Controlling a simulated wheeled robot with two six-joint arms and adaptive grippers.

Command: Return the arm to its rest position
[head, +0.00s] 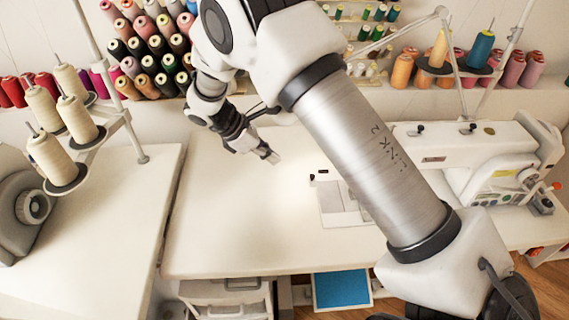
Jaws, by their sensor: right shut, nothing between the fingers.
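My right arm crosses the head view from the lower right up to the top centre, then bends down. My right gripper (268,156) is at its end, over the far part of the white sewing table (220,225). Its fingers are shut with nothing visible between them. I cannot tell how high it is above the tabletop. My left gripper is not in view.
A white sewing machine (500,150) stands on the table's right, partly hidden behind my arm. Thread cones (75,118) on a stand rise at the left. Spool racks (150,50) line the wall behind. The table's front left is clear.

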